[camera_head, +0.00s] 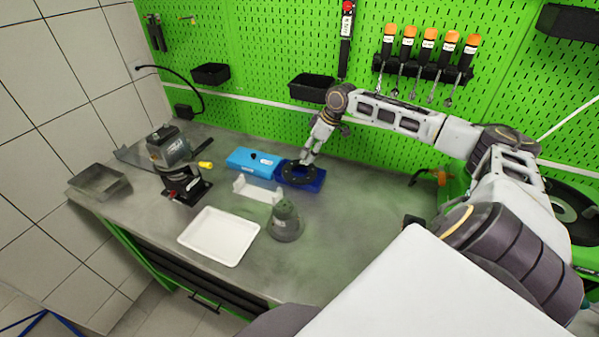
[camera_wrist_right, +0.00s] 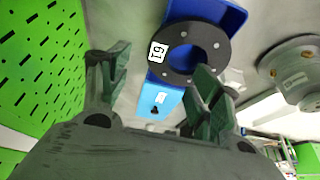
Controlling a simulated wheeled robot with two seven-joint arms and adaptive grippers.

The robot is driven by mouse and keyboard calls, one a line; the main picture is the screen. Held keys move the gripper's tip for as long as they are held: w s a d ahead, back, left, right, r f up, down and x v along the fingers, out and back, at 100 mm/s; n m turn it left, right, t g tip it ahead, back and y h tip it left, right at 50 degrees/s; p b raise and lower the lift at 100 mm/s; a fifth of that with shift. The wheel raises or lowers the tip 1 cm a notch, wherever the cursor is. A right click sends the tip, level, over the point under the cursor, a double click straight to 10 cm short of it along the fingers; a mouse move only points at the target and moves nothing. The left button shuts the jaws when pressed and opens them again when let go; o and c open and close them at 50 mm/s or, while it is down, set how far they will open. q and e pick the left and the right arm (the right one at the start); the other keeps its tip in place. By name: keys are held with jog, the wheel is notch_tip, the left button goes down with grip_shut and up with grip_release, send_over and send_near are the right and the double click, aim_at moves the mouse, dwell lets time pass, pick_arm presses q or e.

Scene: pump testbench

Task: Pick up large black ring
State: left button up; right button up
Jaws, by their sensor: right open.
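The large black ring (camera_head: 297,175) lies flat on a dark blue tray (camera_head: 318,184) towards the back of the bench. In the right wrist view the ring (camera_wrist_right: 196,76) shows its centre hole, small holes around the rim and a white number label. My right gripper (camera_head: 308,160) is just above the ring in the head view. In the right wrist view its two green fingers (camera_wrist_right: 160,75) are spread, with nothing between them that I can see held. The right finger overlaps the ring's edge in the picture; whether it touches cannot be told. My left gripper is not in view.
A light blue box (camera_head: 253,161) adjoins the tray on the left. A white bracket (camera_head: 258,191), a grey-green domed part (camera_head: 286,222) and a white tray (camera_head: 219,237) stand in front. A pump unit (camera_head: 172,160) is further left. The bench right of the dome is clear.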

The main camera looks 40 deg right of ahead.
aim_at(304, 163)
jog(key=shift+w+a+f, duration=0.1)
jog(key=shift+w+f, duration=0.15)
jog(key=shift+f, duration=0.25)
jog(key=shift+f, duration=0.1)
jog(key=shift+p+x, duration=0.4)
jog(key=shift+x, duration=1.1)
jog(key=shift+w+f, duration=0.15)
jog(key=shift+f, duration=0.85)
grip_shut()
jog(key=shift+r, duration=0.15)
